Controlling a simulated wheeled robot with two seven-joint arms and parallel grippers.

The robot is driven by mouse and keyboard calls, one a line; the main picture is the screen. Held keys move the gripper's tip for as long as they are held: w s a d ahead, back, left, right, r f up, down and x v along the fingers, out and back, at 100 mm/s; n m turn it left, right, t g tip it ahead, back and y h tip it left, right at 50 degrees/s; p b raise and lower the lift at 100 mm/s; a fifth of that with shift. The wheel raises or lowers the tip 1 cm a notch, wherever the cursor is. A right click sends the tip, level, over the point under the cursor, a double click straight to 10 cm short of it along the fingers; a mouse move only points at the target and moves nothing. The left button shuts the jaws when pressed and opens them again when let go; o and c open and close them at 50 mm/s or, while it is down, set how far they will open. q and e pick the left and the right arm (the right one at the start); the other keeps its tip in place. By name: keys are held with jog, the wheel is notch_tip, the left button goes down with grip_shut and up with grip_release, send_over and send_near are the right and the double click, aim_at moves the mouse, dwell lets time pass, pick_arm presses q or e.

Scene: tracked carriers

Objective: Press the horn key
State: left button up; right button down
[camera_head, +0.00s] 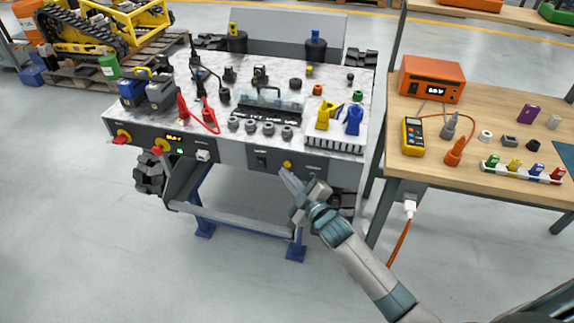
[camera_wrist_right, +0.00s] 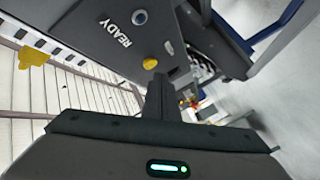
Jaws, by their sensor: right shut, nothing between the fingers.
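A round yellow button (camera_head: 286,164), which may be the horn key, sits on the dark front panel (camera_head: 330,175) of the bench. I can read no horn label. In the right wrist view the yellow button (camera_wrist_right: 150,63) stands on the panel beside the word READY. My right gripper (camera_head: 286,174) is shut and empty, its fingertips just below the button in the head view. In the right wrist view the shut fingers (camera_wrist_right: 158,84) point at the panel close to the button; I cannot tell whether they touch it. My left gripper is not in view.
A black switch (camera_head: 262,162) is left of the button. A red knob (camera_head: 157,150) and a small display are on the panel's left part. The marbled bench top (camera_head: 225,75) holds many parts. A wooden table (camera_head: 440,185) with tools stands at right. The floor in front is clear.

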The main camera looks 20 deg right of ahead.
jog(key=shift+w+d, duration=0.1)
jog(key=shift+w, duration=0.05)
jog(key=shift+w+d, duration=0.15)
jog(key=shift+w, duration=0.05)
jog(key=shift+w+d, duration=0.2)
jog(key=shift+w, duration=0.1)
dwell(1.4)
jog(key=shift+s+a+p, duration=0.45)
jog(key=shift+s+p, duration=0.1)
jog(key=shift+s, duration=0.1)
jog(key=shift+s+a+p, duration=0.5)
jog(key=shift+s+a, duration=0.2)
jog(key=shift+s, duration=0.35)
jog(key=shift+s+a+p, duration=0.5)
jog(key=shift+s+a, duration=0.2)
jog(key=shift+s, duration=0.35)
dwell(1.5)
